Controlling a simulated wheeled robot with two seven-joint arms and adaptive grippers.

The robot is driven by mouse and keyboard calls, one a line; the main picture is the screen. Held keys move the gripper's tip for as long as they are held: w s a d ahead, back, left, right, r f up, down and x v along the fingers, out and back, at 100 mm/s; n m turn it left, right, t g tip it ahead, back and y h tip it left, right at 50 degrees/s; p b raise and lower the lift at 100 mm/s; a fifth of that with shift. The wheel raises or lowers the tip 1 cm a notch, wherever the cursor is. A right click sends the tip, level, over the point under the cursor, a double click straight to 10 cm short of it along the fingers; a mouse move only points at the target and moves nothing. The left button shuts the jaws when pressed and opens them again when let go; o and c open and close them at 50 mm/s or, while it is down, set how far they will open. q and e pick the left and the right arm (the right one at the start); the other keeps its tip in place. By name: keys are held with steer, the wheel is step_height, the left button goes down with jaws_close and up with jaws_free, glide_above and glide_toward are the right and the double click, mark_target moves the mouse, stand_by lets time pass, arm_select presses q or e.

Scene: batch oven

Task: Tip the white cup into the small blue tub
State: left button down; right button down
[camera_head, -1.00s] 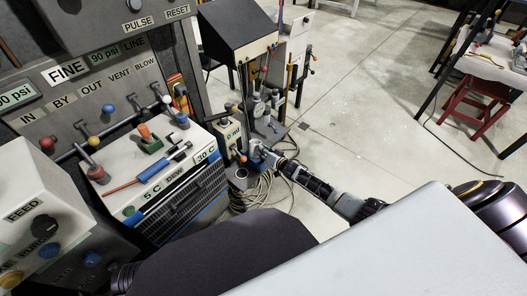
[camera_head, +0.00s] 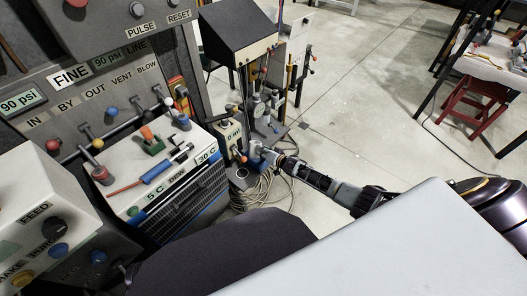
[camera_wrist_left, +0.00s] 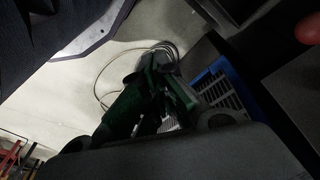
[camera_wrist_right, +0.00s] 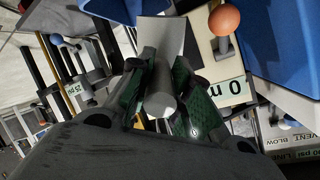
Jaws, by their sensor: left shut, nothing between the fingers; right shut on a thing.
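My right gripper (camera_head: 262,158) is beside the small box marked "0 ml" (camera_head: 232,133), low at the centre of the head view. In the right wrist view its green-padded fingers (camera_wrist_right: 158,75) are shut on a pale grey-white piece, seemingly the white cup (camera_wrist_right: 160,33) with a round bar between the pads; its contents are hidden. A blue thing (camera_head: 254,152) shows right at the gripper in the head view, and blue walls (camera_wrist_right: 115,8) fill the top of the right wrist view; I cannot tell surely which is the small tub. My left gripper (camera_wrist_left: 150,85) is shut and empty in its wrist view.
A panel with coloured valve knobs (camera_head: 97,143) and a white unit marked "5 C DEW 30 C" (camera_head: 160,170) stand at left. Coiled hoses (camera_head: 262,190) lie on the floor below my right gripper. An orange knob (camera_wrist_right: 224,20) is close to it. Open floor is at right.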

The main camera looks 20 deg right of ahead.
steer(key=shift+d+r+m+g+p, duration=0.15)
steer(key=shift+r+m+g+p, duration=0.2)
steer(key=shift+p, duration=0.35)
steer(key=shift+w+f, duration=0.1)
steer(key=shift+g+p, duration=0.35)
steer(key=shift+p, duration=0.2)
steer(key=shift+m, duration=0.25)
steer(key=shift+w+g+y+p, duration=0.15)
steer(key=shift+g+y+p, duration=0.15)
steer(key=shift+d+r+m+g+p, duration=0.15)
steer(key=shift+r+m+g+p, duration=0.1)
steer(key=shift+m+g+p, duration=0.05)
arm_select(q)
step_height(320, 180, down, 10)
steer(key=s+a, duration=0.1)
steer(key=a, duration=0.1)
steer(key=shift+s, duration=0.3)
arm_select(e)
steer(key=shift+w, duration=0.1)
arm_select(q)
steer(key=shift+a, duration=0.1)
